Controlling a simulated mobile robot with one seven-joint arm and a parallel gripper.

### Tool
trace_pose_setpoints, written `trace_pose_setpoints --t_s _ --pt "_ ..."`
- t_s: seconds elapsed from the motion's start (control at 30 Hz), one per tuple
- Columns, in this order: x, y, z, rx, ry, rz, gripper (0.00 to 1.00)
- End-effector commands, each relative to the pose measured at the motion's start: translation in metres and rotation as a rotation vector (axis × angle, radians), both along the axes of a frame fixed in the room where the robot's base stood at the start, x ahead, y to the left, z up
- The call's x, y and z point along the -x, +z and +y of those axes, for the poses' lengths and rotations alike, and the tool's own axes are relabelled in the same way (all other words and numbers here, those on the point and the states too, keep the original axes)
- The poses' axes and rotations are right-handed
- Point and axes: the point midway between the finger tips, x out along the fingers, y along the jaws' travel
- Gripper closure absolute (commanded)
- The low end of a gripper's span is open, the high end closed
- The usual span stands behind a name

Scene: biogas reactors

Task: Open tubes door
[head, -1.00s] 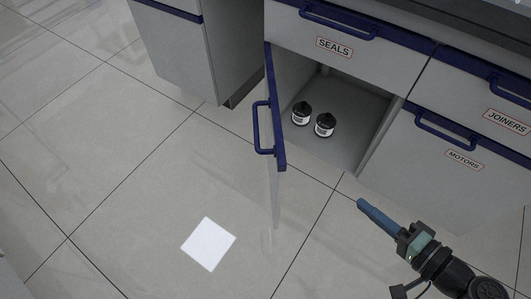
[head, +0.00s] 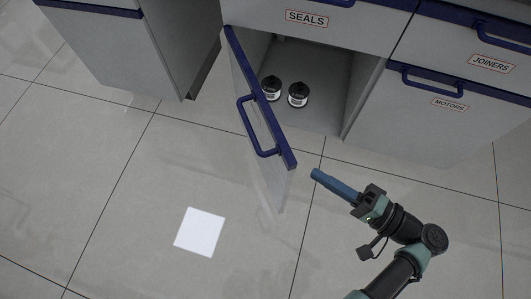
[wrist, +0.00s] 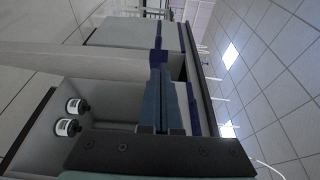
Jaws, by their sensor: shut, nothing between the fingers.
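The cabinet door (head: 268,165) under the SEALS drawer stands swung out on its left edge, with a blue top edge and a blue handle (head: 252,130) on its outer face. Its pale panel shows in the wrist view (wrist: 95,60). Two dark jars with white labels (head: 298,94) stand inside the open compartment; they also show in the wrist view (wrist: 68,127). My gripper (head: 316,174) is shut and empty, just right of the door's free end on its inner side. In the head view a small gap shows between them. The wrist view also shows the shut fingers (wrist: 157,85).
The SEALS drawer (head: 307,18) is above the opening. The JOINERS drawer (head: 490,65) and MOTORS front (head: 440,120) are shut at the right. Another cabinet (head: 120,45) stands at the left. The tiled floor in front is clear, with a flat white square (head: 200,232).

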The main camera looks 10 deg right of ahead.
Motion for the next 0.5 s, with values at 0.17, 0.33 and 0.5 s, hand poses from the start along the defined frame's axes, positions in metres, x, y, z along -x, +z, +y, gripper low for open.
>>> trace_pose_setpoints --t_s 0.17,0.33,0.5 --pt "-0.024 -0.002 0.029 0.000 0.008 0.001 1.00" --pt "-0.053 -0.001 0.056 0.003 0.013 -0.003 1.00" --pt "-0.059 0.000 0.081 0.001 0.008 -0.003 1.00"
